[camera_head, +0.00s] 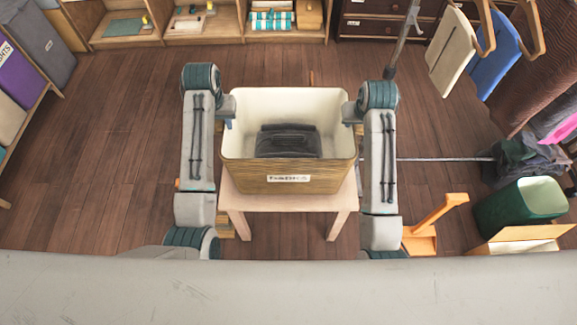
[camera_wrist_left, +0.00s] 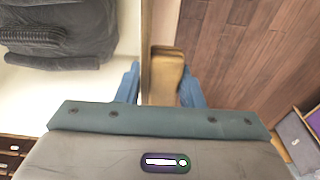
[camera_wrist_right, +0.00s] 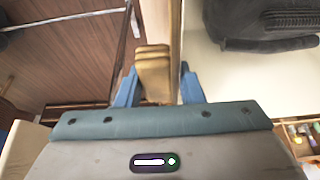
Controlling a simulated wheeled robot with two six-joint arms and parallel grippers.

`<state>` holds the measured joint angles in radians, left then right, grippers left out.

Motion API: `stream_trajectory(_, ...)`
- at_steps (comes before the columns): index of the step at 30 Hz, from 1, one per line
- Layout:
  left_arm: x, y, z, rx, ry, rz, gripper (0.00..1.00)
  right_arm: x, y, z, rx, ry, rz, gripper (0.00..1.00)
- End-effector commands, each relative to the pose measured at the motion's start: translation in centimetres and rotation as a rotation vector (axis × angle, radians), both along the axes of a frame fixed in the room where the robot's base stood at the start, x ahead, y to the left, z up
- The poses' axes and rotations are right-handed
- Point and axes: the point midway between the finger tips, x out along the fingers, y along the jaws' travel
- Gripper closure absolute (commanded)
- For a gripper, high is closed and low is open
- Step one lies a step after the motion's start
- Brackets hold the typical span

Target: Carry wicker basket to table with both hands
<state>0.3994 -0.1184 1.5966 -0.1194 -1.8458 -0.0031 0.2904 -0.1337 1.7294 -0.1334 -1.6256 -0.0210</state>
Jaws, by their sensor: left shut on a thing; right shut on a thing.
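The wicker basket (camera_head: 250,174) is a tan woven box with a white lining and a label on its front. A dark folded cloth (camera_head: 288,141) lies inside it. The basket appears level, over or on a small pale wooden table (camera_head: 232,199); I cannot tell whether they touch. My left gripper (camera_head: 228,122) is at the basket's left side, and the left wrist view shows its blue fingers around a handle (camera_wrist_left: 166,75). My right gripper (camera_head: 351,122) is at the right side, and the right wrist view shows its fingers around the other handle (camera_wrist_right: 154,72).
Low shelves (camera_head: 225,22) with folded goods line the back. The floor at left is clear.

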Motion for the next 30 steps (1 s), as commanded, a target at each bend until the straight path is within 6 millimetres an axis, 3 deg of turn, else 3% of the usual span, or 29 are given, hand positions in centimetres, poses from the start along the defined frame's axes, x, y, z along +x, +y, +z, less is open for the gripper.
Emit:
stream_trajectory(13, 0.1, -0.2, -0.8, -0.004, -0.006, -0.002, 1.0, 0.1, 0.1, -0.8, 0.003, -0.007, 0.002, 1.0)
stream_trajectory(14, 0.0, -0.2, -1.1, -0.003, 0.0, -0.001, 0.64, 0.0, 0.1, -1.1, 0.002, 0.0, 0.002, 0.64)
stream_trajectory(17, 0.0, -0.1, -1.0, -0.003, 0.0, -0.001, 0.44, 0.0, 0.1, -1.0, 0.002, 0.0, 0.002, 0.44)
stream_trajectory(30, 0.0, 0.0, -0.7, 0.0, 0.0, 0.0, 0.44, 0.0, 0.0, -0.7, 0.001, 0.0, 0.0, 0.44)
